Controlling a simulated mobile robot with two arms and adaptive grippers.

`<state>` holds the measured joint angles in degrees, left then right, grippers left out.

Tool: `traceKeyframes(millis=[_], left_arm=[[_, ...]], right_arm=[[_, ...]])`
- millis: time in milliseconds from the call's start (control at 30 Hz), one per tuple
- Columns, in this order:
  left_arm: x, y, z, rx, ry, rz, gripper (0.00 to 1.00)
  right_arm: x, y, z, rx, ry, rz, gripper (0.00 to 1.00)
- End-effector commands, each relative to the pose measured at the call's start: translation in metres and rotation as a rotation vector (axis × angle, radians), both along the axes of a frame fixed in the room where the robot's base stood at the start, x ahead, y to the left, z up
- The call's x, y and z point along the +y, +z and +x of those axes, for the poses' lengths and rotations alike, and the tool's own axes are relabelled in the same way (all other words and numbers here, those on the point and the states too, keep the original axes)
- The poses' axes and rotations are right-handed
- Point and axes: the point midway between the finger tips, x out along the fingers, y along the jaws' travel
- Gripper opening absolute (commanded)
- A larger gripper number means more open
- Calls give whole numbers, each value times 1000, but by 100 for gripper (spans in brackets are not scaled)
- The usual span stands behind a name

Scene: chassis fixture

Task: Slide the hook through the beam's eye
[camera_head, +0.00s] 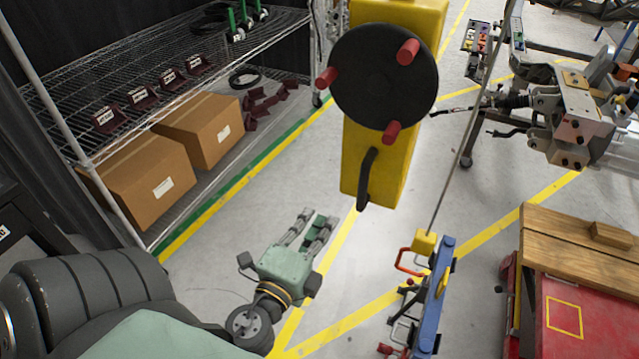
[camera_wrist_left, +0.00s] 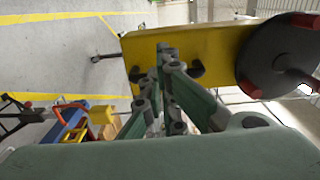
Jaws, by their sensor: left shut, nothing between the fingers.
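A blue beam (camera_head: 433,300) stands out lengthwise at lower centre-right in the head view. A yellow block (camera_head: 425,242) sits at its upper end, under a thin cable. A bent orange-red hook-like piece (camera_head: 408,263) is beside the block; I cannot tell whether it passes through an eye. The blue beam (camera_wrist_left: 72,130) and yellow block (camera_wrist_left: 103,114) also show at left in the left wrist view. My left gripper (camera_head: 318,226) is shut and empty, left of and apart from the beam. Its fingers (camera_wrist_left: 166,62) show in the wrist view. My right gripper is out of view.
A yellow column (camera_head: 378,150) with a black wheel (camera_head: 384,76) and red knobs rises beyond my left gripper. A wire shelf (camera_head: 150,70) with cardboard boxes (camera_head: 140,178) stands left. A red cart (camera_head: 570,310) stands right. Floor between gripper and beam looks clear.

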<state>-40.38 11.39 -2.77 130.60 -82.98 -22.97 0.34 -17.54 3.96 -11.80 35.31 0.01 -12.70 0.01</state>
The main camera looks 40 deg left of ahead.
Motion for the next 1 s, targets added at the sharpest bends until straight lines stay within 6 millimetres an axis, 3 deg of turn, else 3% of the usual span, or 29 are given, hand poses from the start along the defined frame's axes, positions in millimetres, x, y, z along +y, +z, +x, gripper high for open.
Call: traceKeyframes(millis=[233, 600, 767, 1000], left_arm=[[7, 15, 31, -15, 0, 12, 0], [24, 9, 101, -11, 0, 9, 0], [27, 7, 114, -10, 0, 7, 0], [28, 5, 116, -9, 0, 7, 0]], right_arm=[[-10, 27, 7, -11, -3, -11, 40], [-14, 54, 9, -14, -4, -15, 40], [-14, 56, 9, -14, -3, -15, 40], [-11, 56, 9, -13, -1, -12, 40]])
